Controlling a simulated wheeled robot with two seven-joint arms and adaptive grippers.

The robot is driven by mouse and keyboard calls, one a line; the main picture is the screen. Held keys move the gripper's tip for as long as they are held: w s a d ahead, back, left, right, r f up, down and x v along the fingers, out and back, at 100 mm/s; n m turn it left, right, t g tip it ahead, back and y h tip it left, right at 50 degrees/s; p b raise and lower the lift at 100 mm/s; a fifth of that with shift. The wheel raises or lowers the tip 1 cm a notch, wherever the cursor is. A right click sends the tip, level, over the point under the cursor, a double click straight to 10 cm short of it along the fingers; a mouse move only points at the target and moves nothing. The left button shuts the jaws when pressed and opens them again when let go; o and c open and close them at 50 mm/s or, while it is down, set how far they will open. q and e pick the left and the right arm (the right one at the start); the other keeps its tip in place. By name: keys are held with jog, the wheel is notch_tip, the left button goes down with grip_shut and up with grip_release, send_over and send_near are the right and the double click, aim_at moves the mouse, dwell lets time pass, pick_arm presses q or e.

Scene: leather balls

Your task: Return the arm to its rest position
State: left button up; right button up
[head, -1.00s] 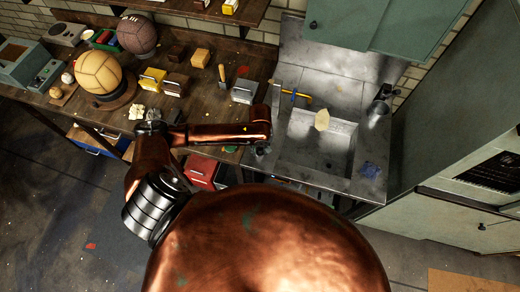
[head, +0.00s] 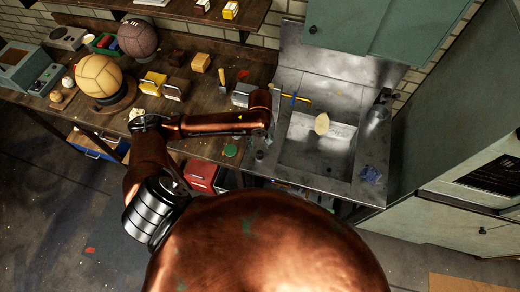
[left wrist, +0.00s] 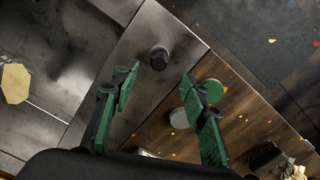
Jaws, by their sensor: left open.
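My left arm reaches in copper from the left over the workbench and sink edge in the head view. My left gripper is mostly hidden under its wrist there, and its green-padded fingers (left wrist: 159,75) show in the left wrist view. They are spread apart with nothing between them, above the seam of the steel sink counter and wooden bench. A dark round knob (left wrist: 159,57) lies below, beyond the fingertips. My right gripper is not in view.
A tan leather ball (head: 98,76) and a brown ball (head: 137,39) stand on the wooden bench (head: 50,104). A green disc (head: 230,150) lies at the bench's front edge. The steel sink (head: 318,148) holds a pale piece (head: 321,124). Green cabinets stand right.

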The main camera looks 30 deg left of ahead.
pick_arm(q)
jog(key=shift+r, duration=1.3)
